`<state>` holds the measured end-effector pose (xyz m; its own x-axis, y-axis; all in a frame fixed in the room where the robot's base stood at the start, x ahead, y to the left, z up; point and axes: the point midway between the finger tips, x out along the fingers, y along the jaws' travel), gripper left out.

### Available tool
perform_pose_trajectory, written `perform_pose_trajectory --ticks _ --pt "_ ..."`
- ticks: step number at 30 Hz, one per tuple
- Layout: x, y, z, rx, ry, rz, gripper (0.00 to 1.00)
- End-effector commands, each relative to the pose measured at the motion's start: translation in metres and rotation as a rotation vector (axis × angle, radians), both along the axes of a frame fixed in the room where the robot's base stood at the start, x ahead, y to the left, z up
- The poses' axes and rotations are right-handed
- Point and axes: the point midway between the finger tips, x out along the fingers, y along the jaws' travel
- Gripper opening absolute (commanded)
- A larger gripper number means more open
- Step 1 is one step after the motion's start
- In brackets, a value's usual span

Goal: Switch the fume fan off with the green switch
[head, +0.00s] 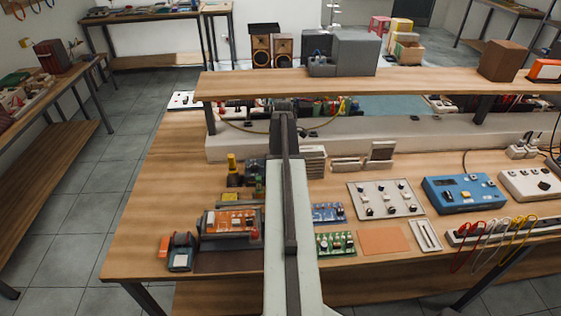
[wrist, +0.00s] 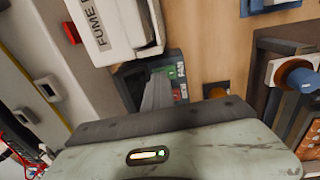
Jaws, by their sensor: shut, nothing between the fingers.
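In the wrist view, a white box (wrist: 115,28) lettered "FUME", the rest of the word cut off, sits at the top. Just below it is a small dark switch box (wrist: 148,68) with a green switch (wrist: 171,73) and a red part (wrist: 180,93) beside it. My gripper (wrist: 158,88) is shut and empty. Its fingers overlap the switch box in the picture, just left of the green switch, and hide part of the box. I cannot tell whether they touch it. In the head view my arm reaches over the bench, and the switch is not visible.
In the wrist view, a knob-like orange and blue part (wrist: 298,76) stands at the right and a red block (wrist: 72,33) at the upper left. In the head view, a raised wooden shelf (head: 430,84) spans the bench, with circuit boards (head: 335,243) and a blue instrument (head: 465,193) in front.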

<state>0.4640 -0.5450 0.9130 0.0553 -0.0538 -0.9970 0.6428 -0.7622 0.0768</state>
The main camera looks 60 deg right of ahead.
Motion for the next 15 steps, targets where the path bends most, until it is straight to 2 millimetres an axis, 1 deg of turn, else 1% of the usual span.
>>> perform_pose_trajectory --ticks 1,5,8,11,14,15 --pt "-0.018 0.008 -0.007 0.03 0.045 -0.009 0.0" --pt "-0.018 0.008 -0.006 0.029 0.045 -0.008 0.0" --pt "-0.017 0.009 0.001 0.026 0.042 -0.008 0.0" --pt "-0.015 0.01 0.015 0.018 0.033 -0.005 0.0" --pt "-0.011 0.01 0.035 0.005 0.017 -0.002 0.0" --pt "-0.009 0.01 0.045 -0.001 0.01 -0.001 0.0"
